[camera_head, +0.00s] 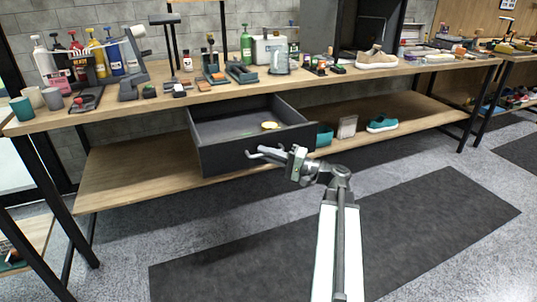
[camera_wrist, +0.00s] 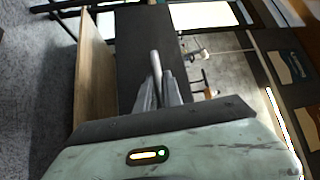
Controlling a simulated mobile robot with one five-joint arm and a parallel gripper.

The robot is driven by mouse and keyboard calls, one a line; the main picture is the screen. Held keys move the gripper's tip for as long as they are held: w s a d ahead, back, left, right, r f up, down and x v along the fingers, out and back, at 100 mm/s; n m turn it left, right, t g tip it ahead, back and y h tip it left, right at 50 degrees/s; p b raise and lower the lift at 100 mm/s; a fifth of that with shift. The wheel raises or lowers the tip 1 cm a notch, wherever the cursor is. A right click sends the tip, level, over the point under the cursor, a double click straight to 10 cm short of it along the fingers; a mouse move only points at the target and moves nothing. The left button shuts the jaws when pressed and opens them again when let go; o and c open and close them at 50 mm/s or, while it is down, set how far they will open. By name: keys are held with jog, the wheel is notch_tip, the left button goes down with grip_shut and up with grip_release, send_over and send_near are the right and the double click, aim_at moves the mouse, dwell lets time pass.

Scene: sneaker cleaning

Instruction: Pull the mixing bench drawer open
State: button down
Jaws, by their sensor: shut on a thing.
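The mixing bench drawer (camera_head: 215,160) is dark grey and stands pulled out from under the wooden bench top (camera_head: 130,112), with its inside showing. My gripper (camera_head: 262,153) is at the front face of the drawer, shut on the drawer handle. In the wrist view, my gripper (camera_wrist: 160,92) has its two fingers on either side of the pale handle bar (camera_wrist: 155,62), against the dark drawer front (camera_wrist: 133,45). The fingers hide part of the handle.
Bottles, brushes and tools stand along the bench top, with a beige sneaker (camera_head: 377,60) towards the right. The lower shelf (camera_head: 125,180) runs below the drawer and carries a teal shoe (camera_head: 382,124). A dark mat (camera_head: 420,225) lies on the floor in front, clear of objects.

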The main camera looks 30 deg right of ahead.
jog(key=shift+a, duration=0.2)
jog(key=c, duration=1.8)
grip_release()
jog(key=b+v, duration=0.1)
jog(key=v, duration=0.6)
jog(key=shift+s+d, duration=0.25)
jog(key=shift+s, duration=0.1)
